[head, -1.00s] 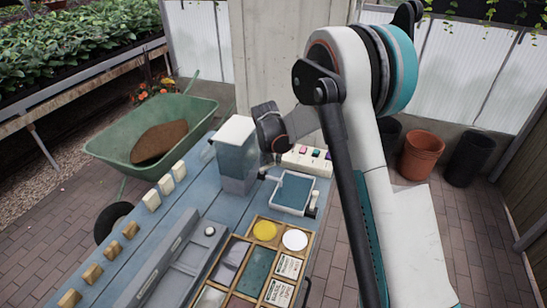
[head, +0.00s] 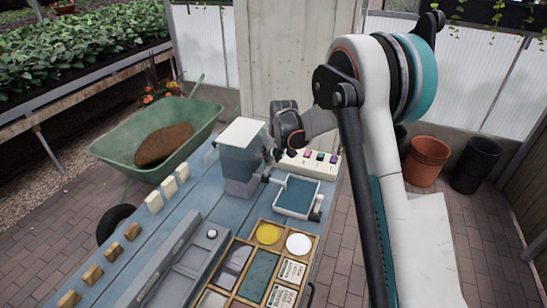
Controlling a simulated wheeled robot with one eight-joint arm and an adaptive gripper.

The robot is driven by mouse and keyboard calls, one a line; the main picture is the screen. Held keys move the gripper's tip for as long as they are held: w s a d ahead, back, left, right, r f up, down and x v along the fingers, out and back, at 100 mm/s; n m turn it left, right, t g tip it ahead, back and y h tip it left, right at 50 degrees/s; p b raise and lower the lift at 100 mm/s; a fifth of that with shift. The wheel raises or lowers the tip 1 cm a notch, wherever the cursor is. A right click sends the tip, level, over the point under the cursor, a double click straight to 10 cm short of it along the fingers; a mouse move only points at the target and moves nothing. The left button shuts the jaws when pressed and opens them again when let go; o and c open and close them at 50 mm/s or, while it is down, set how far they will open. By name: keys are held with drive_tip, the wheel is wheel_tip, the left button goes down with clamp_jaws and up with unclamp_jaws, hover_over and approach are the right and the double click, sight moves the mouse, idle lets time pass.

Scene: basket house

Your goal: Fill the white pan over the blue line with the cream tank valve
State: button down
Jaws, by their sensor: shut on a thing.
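The tank (head: 240,160) is a tall grey-blue box with a pale lid, standing at the far end of the blue table. The white pan (head: 318,190) is a shallow tray with a white rim and a blue-teal inside, just right of the tank and in front of it. I cannot make out the blue line or a water level in it. My gripper (head: 277,154) is at the tank's right side, above and behind the pan. Its fingers are small and dark here, shut at the place of the cream valve, which they and the wrist hide.
A white box with coloured buttons (head: 318,158) stands behind the pan. A wooden divided tray (head: 256,246) with yellow and white discs lies in front. A grey rail (head: 170,262) and several small blocks line the left. A green wheelbarrow (head: 120,150) stands beyond the table.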

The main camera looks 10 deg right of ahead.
drive_tip(key=shift+a, duration=0.1)
idle(0.5)
drive_tip(key=c, duration=1.4)
unclamp_jaws()
drive_tip(key=v, duration=1.2)
drive_tip(key=shift+w, duration=0.15)
